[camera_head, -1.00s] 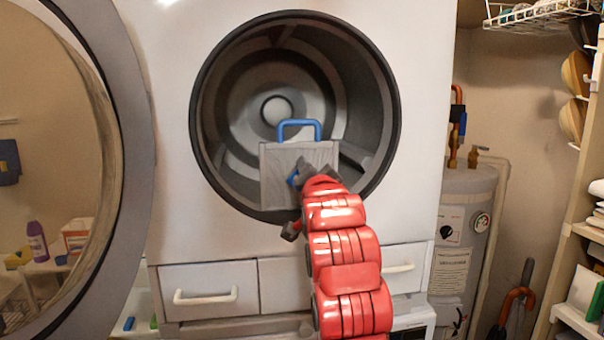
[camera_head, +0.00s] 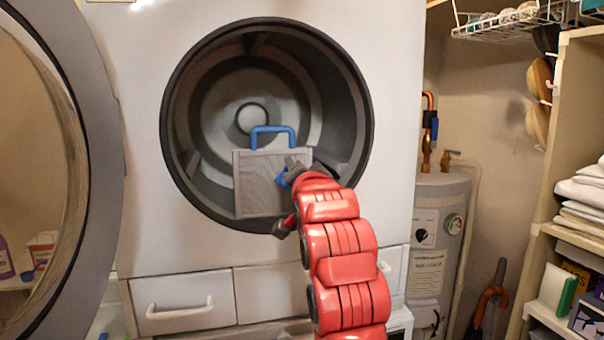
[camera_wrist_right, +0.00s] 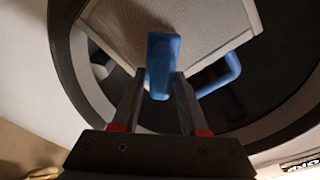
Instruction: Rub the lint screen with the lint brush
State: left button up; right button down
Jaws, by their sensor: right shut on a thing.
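The lint screen (camera_head: 262,187) is a grey mesh panel with a blue handle on top, standing upright at the front of the dryer drum opening. My right gripper (camera_head: 290,172) is at the screen's right side. In the right wrist view my right gripper (camera_wrist_right: 158,95) is shut on the blue handle of the lint brush (camera_wrist_right: 160,62). The brush head is hidden behind the handle. The mesh panel (camera_wrist_right: 185,25) lies just beyond the brush in that view; I cannot tell whether they touch. My left gripper is not in view.
The dryer's round door (camera_head: 100,150) stands open at the left. Drawers (camera_head: 185,303) are below the drum. A water heater (camera_head: 436,235) and shelves with folded towels (camera_head: 585,190) stand at the right.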

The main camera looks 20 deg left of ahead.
jog(key=shift+s+a+f+b, duration=0.15)
jog(key=shift+s+a, duration=0.25)
jog(key=shift+a, duration=0.2)
jog(key=shift+s+a+r+b, duration=0.1)
jog(key=shift+s+a, duration=0.25)
jog(key=shift+a, duration=0.3)
jog(key=shift+s+a+f+b, duration=0.15)
jog(key=shift+s+a, duration=0.25)
jog(key=shift+a, duration=0.2)
jog(key=shift+s+a+r, duration=0.15)
jog(key=shift+s+a, duration=0.45)
jog(key=shift+a, duration=0.35)
jog(key=shift+d, duration=0.1)
jog(key=shift+s+d+b, duration=0.3)
jog(key=shift+s+b, duration=0.15)
jog(key=shift+b, duration=0.2)
jog(key=b+v, duration=0.2)
jog(key=v, duration=0.2)
jog(key=shift+s+d+r+b, duration=0.1)
jog(key=shift+s+d+b, duration=0.15)
jog(key=shift+d+b, duration=0.1)
